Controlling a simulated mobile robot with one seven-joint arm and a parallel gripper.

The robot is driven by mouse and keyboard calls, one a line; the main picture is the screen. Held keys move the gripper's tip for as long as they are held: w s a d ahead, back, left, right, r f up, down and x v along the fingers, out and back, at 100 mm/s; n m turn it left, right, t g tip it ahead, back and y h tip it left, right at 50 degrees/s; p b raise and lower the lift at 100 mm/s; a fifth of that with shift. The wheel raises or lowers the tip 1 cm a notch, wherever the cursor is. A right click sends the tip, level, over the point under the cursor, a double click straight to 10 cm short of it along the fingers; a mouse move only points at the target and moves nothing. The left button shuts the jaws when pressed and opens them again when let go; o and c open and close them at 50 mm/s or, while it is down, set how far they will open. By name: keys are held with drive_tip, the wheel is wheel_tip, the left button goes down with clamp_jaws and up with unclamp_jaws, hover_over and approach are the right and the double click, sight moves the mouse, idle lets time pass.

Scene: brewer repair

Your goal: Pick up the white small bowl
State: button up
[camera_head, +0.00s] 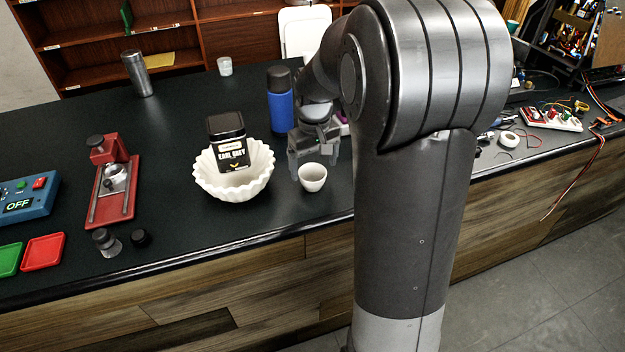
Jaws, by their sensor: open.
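The white small bowl (312,178) stands upright on the dark counter, near its front edge, just left of my arm. My gripper (312,160) is open and points down, just behind and above the small bowl. One finger shows to the left of the bowl and the other is at its right rear. I cannot tell whether a finger touches the bowl.
A larger white fluted bowl (234,187) holding a black Earl Grey tin (228,142) stands close on the left. A blue bottle (280,100) stands behind my gripper. A red device (111,190) is further left. The counter's front edge (300,232) is near.

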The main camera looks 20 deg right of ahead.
sight(313, 173)
wheel_tip(313, 173, down, 4)
drive_tip(key=shift+a+r, duration=0.15)
drive_tip(key=shift+r, duration=0.1)
drive_tip(key=c, duration=1.1)
